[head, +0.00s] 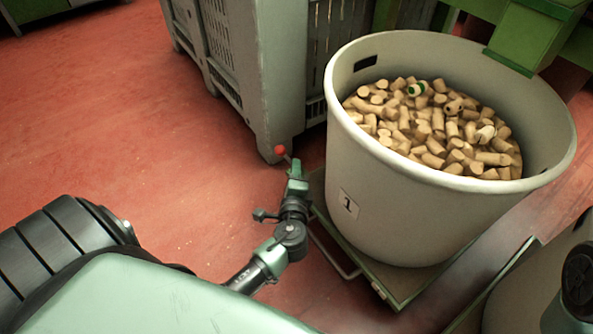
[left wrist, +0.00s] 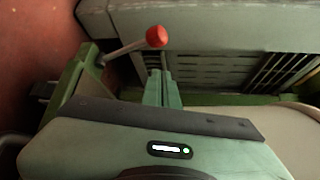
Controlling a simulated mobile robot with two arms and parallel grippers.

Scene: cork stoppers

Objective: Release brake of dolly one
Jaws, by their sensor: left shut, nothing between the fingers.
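Dolly one (head: 398,283) is a low green platform under a big pale bin marked 1 (head: 348,205). Its brake lever has a red ball knob (head: 280,150) on a thin metal rod, at the dolly's far left corner. In the left wrist view the red knob (left wrist: 156,37) sits at the upper end of the tilted rod, which comes from a green post (left wrist: 78,75). My left gripper (head: 297,169) is shut and empty, close beside the lever. Its fingers (left wrist: 163,88) show just below the knob; whether they touch it I cannot tell.
The bin is filled with cork stoppers (head: 435,125). A grey slatted crate (head: 250,60) stands just behind the lever. Green metalwork (head: 530,35) overhangs the bin at the upper right. The red floor (head: 120,110) at left is open.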

